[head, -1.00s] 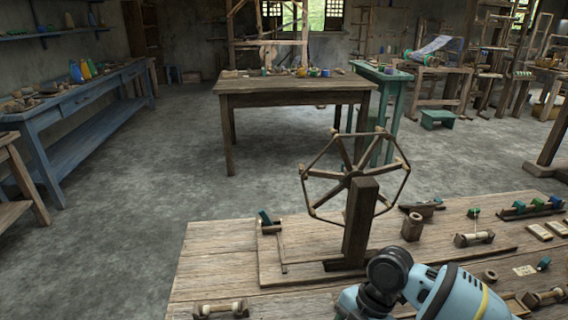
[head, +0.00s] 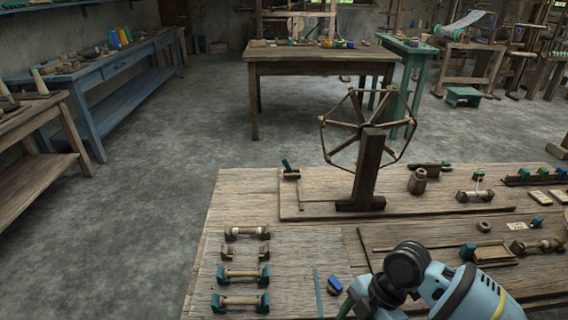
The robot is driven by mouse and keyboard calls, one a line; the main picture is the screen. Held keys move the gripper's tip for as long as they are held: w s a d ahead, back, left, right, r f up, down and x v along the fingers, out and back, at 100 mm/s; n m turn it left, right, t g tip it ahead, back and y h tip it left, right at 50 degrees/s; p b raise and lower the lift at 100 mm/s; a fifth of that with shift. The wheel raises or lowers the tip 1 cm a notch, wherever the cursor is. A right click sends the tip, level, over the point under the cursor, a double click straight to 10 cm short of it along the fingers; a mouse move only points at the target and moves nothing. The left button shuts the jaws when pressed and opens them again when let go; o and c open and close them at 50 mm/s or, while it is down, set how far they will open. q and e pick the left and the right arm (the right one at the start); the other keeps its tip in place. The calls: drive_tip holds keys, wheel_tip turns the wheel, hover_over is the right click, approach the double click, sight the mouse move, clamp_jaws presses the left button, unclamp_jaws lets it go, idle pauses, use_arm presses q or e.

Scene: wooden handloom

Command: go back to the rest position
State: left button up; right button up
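Part of one of my arms, pale blue with a black joint, stands at the bottom right, over the front of the wooden worktable (head: 242,197). On the worktable a winding wheel on a wooden post (head: 367,170) stands upright on a board. Several spools in small holders lie at the front left, such as a spool with dark teal ends (head: 243,276).
Several blocks and spools (head: 475,195) fill the worktable's right side. A second wooden table (head: 320,68) and a blue bench (head: 90,78) stand behind. The floor at left is clear.

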drive_tip(key=s+a+f+m+t+y, duration=0.1)
drive_tip(key=s+a+f+m+t, duration=0.1)
drive_tip(key=s+a+f+m, duration=0.4)
drive_tip(key=s+a+f+m+t+y, duration=0.1)
drive_tip(key=s+f+m+t+y, duration=0.1)
drive_tip(key=s+f+m, duration=0.4)
drive_tip(key=s+d+f+m+t+h, duration=0.1)
drive_tip(key=s+d+f+m+t, duration=0.15)
drive_tip(key=s, duration=0.35)
drive_tip(key=s+d+f+m+t+h, duration=0.1)
drive_tip(key=s+d+m, duration=0.15)
drive_tip(key=s, duration=0.35)
drive_tip(key=s+d+r+m+h, duration=0.1)
drive_tip(key=s+d+m+h, duration=0.2)
drive_tip(key=s+d+m, duration=0.55)
use_arm(q)
drive_tip(key=w+r+t+p, duration=0.1)
drive_tip(key=w+r+p, duration=0.2)
drive_tip(key=r+p, duration=0.5)
drive_tip(key=w+r+t+p, duration=0.1)
drive_tip(key=w+r+p, duration=0.2)
drive_tip(key=r+p, duration=0.6)
drive_tip(key=shift+w+a+r, duration=0.15)
drive_tip(key=shift+w+r, duration=0.2)
use_arm(e)
drive_tip(key=w+a+r+n+t, duration=0.1)
drive_tip(key=w+r+n+t, duration=0.2)
drive_tip(key=r, duration=1.5)
drive_tip(key=shift+w+n, duration=0.55)
drive_tip(key=shift+w, duration=0.1)
